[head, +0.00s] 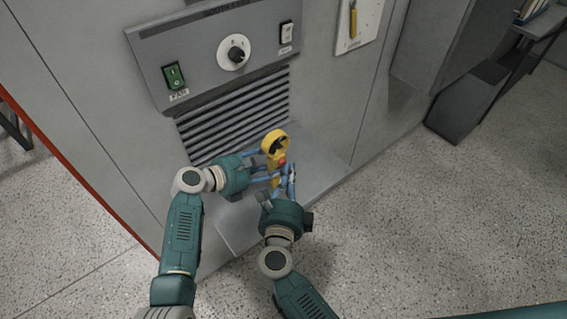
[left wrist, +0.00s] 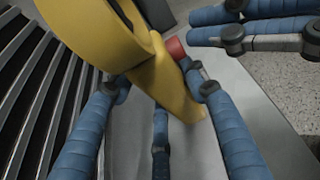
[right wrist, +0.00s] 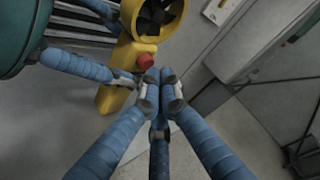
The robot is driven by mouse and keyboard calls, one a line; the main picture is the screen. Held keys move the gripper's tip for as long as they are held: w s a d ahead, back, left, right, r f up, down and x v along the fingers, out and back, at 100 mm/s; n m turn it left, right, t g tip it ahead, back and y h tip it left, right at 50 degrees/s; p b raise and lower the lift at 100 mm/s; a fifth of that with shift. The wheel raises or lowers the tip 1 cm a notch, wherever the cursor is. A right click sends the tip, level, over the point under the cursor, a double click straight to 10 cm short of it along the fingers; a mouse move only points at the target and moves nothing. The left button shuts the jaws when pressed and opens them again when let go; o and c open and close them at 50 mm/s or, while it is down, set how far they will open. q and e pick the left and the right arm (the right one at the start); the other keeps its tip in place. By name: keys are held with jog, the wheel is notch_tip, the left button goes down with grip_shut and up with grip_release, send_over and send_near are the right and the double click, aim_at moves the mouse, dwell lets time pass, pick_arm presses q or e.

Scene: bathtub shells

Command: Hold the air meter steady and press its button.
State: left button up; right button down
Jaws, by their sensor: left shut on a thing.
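The yellow air meter (head: 272,146) stands upright in front of the vent, its round fan head at the top. My left gripper (head: 266,172) is shut on its yellow body (left wrist: 172,75), with blue fingers on both sides of it. The meter's red button (right wrist: 145,61) faces my right gripper; it also shows in the left wrist view (left wrist: 176,48). My right gripper (right wrist: 160,82) has its blue fingertips drawn together with nothing between them. The tips are close to the button, just below and right of it in the right wrist view; contact cannot be told.
A grey shelf (head: 318,160) juts out below the louvred vent (head: 235,112). Open speckled floor lies to the right.

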jog(key=shift+w+a, duration=0.25)
jog(key=shift+w, duration=0.1)
dwell(0.5)
jog(key=shift+s+d, duration=0.1)
jog(key=shift+s, duration=0.05)
jog(key=shift+s+d, duration=0.4)
jog(key=shift+s, duration=0.15)
jog(key=shift+s+d, duration=0.75)
jog(key=shift+s, duration=0.3)
jog(key=shift+s+d, duration=0.75)
jog(key=shift+s, duration=0.25)
pick_arm(q)
jog(key=o, duration=1.3)
jog(key=shift+o, duration=0.2)
